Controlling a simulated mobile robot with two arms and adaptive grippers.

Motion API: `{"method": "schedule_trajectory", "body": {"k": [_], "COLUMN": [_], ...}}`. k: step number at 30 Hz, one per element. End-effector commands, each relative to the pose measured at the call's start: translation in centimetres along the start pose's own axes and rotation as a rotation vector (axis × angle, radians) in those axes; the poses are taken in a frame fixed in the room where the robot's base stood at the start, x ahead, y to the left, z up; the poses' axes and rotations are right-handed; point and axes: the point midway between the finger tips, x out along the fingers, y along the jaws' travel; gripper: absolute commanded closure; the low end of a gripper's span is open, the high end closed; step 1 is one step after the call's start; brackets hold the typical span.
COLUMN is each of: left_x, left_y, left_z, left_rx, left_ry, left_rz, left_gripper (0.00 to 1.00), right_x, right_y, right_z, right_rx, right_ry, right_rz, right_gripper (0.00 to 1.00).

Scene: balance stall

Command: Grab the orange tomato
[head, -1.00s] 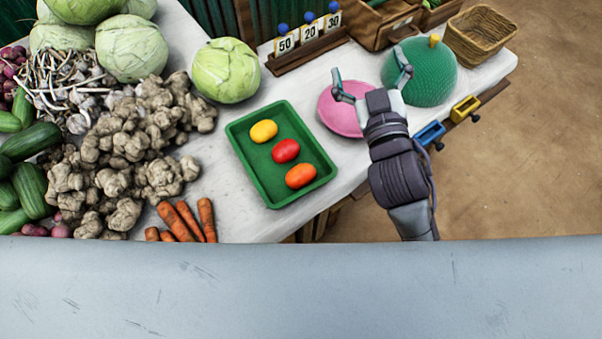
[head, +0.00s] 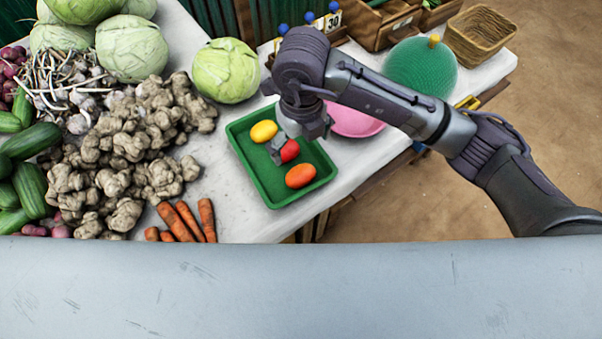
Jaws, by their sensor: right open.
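The orange tomato (head: 300,176) lies in the near end of the green tray (head: 277,201). A red tomato (head: 290,150) lies in the middle of the tray, partly covered by my gripper. A yellow tomato (head: 264,131) lies at the far end. My right gripper (head: 275,152) points down over the tray, close to the red tomato and between it and the yellow one. It is open, and its fingers are partly hidden by my wrist. I cannot tell whether it touches the red tomato. My left gripper is not in view.
A pink plate (head: 355,121) and a green dome (head: 420,70) stand right of the tray, partly behind my arm. Carrots (head: 207,219), ginger (head: 120,150) and a cabbage (head: 225,71) lie to the left. Number cards (head: 333,21) stand behind. Bare white table shows left of the tray.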

Motion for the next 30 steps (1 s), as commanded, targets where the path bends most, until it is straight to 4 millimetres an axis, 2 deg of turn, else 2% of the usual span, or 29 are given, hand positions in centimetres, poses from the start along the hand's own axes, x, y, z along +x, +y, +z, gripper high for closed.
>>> {"method": "schedule_trajectory", "body": {"k": [9,12,19,25,30], "left_x": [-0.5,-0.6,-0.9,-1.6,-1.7], "left_y": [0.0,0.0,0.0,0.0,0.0], "left_z": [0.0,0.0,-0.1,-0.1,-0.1], "left_rx": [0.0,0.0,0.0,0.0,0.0], "left_ry": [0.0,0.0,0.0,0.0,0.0], "left_rz": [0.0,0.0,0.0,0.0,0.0], "left_gripper": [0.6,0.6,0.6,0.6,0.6], "right_x": [5.9,7.2,8.8,11.9,13.3], "right_y": [-0.2,-0.2,-0.2,-0.1,-0.1], "right_z": [-0.2,-0.1,-0.1,0.1,0.1], "right_rx": [0.003,0.002,0.0,0.001,-0.001], "right_ry": [0.009,0.007,0.007,0.007,0.005], "right_rz": [-0.01,-0.009,-0.008,-0.006,-0.006], "right_gripper": [0.0,0.0,0.0,0.0,0.0]}}
